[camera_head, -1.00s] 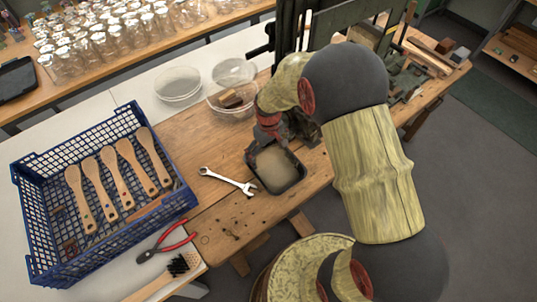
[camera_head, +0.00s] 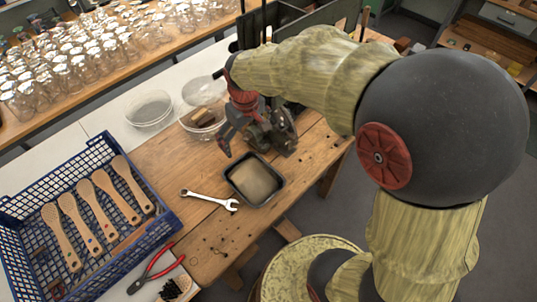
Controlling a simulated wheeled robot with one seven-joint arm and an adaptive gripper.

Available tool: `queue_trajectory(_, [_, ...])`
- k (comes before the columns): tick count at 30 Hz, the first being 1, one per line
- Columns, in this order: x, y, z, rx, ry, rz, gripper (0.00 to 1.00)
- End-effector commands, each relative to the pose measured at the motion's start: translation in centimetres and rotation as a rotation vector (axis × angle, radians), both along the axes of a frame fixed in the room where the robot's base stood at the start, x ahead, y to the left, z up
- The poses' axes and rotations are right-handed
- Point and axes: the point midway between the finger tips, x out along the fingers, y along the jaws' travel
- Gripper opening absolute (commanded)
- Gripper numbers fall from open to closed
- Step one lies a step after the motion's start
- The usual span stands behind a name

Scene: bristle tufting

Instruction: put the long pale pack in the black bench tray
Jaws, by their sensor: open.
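The black bench tray (camera_head: 240,197) lies on the wooden bench and holds a flat layer of tan material. A pale, long block, likely the long pale pack (camera_head: 199,113), lies in a clear bowl (camera_head: 187,127) beside a dark brown block (camera_head: 207,121). It is small, so I cannot be sure of it. My gripper (camera_head: 241,146) is open, with no held thing visible. It points down just right of that bowl and behind the tray, apart from the pack. A dark metal device behind it makes its far finger hard to make out.
A blue crate (camera_head: 160,222) with several wooden brushes stands at left. A wrench (camera_head: 210,199) lies left of the tray, and red pliers (camera_head: 152,270) lie near the front. Two more clear bowls (camera_head: 150,108) stand behind. Bare bench lies in front of the tray.

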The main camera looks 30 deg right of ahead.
Motion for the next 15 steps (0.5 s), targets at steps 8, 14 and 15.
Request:
queue_trajectory(8, [-10.9,0.0,11.4,0.033,-0.227,-0.134,1.0])
queue_trajectory(14, [-16.6,0.0,13.4,0.06,-0.327,-0.2,1.0])
queue_trajectory(15, [-17.3,0.0,13.5,0.064,-0.339,-0.206,1.0])
